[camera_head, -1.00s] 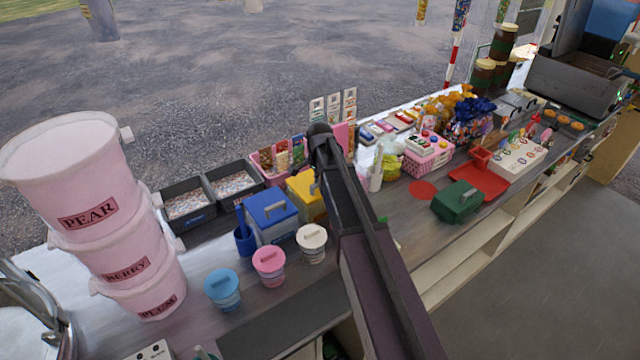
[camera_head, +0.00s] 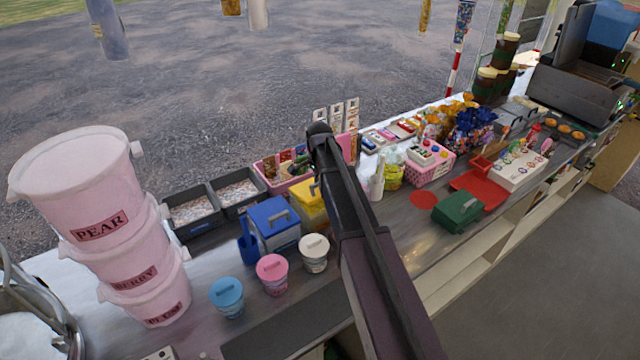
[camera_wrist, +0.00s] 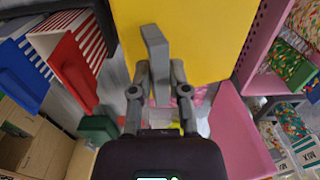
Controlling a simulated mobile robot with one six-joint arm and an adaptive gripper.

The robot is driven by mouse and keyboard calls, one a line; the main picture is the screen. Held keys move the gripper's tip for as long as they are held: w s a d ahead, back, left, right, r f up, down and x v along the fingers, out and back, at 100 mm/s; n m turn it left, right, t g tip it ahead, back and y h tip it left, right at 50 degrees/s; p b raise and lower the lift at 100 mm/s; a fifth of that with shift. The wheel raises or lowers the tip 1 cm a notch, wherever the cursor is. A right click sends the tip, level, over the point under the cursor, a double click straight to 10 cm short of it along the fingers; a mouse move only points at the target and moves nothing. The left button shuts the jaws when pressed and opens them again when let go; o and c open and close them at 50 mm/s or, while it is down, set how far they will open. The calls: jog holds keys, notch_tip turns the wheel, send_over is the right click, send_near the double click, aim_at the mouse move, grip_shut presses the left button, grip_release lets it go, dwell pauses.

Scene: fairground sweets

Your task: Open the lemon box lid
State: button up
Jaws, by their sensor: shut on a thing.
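The yellow box (camera_head: 308,212), which I take to be the lemon box, stands on the counter to the right of the blue box. In the head view my arm covers much of it. In the wrist view its yellow lid (camera_wrist: 215,35) fills the top middle, with a grey bar handle (camera_wrist: 154,50) on it. My gripper (camera_wrist: 159,78) is shut on this handle, one finger on each side. The gripper is hidden behind my arm in the head view. I cannot tell whether the lid is raised.
The blue box (camera_head: 270,225) stands close on the left. White (camera_head: 314,252), pink (camera_head: 272,273) and blue (camera_head: 228,297) tubs stand in front. A pink tray (camera_head: 276,184) is behind. A green box (camera_head: 458,213) and a red tray (camera_head: 488,185) lie to the right.

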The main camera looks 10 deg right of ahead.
jog(key=shift+w+a+r+p, duration=0.2)
jog(key=shift+w+r+p, duration=0.25)
jog(key=shift+r, duration=0.05)
jog(key=shift+w+a+r+p, duration=0.2)
jog(key=shift+w+r+p, duration=0.25)
jog(key=shift+w+a+r, duration=0.1)
jog(key=shift+w+r, duration=0.1)
jog(key=shift+w, duration=0.1)
jog(key=shift+w+a+r+p, duration=0.25)
jog(key=shift+w+r+p, duration=0.2)
jog(key=shift+w+p, duration=0.2)
jog(key=shift+w+a+r+p, duration=0.2)
jog(key=shift+w, duration=0.2)
jog(key=shift+w+a+r+p, duration=0.15)
jog(key=shift+w, duration=0.25)
